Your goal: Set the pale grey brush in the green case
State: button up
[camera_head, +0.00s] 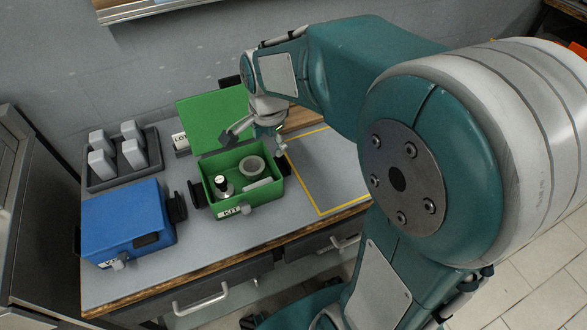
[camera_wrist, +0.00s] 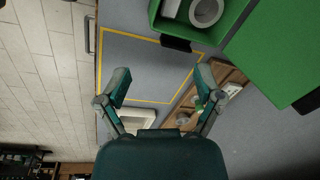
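The green case (camera_head: 206,197) stands open on the bench with its green lid (camera_head: 213,118) raised at the back. Inside are a pale round ring-shaped item (camera_head: 251,166), a small black-and-white bottle (camera_head: 221,185) and a flat pale item (camera_head: 258,184) near the front right. I cannot tell whether this flat item is the pale grey brush. The case also shows at the top of the wrist view (camera_wrist: 228,32). My gripper (camera_head: 256,142) is above the back right of the case. In the wrist view my gripper (camera_wrist: 162,88) is open, with nothing between its fingers.
A closed blue case (camera_head: 125,222) stands left of the green case. A dark tray (camera_head: 123,174) with several pale blocks is behind it. A yellow-outlined area (camera_head: 325,175) on the right is bare. A wooden tray (camera_wrist: 228,72) with small items lies beside it.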

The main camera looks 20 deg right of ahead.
jog(key=s+r+n+t, duration=0.2)
jog(key=s+r+n, duration=0.1)
jog(key=s+n, duration=0.3)
jog(key=s+r+n+t, duration=0.2)
jog(key=s+r+n, duration=0.2)
jog(key=s+n, duration=0.3)
jog(key=s, duration=0.3)
jog(key=shift+s+r+n, duration=0.15)
jog(key=shift+n, duration=0.15)
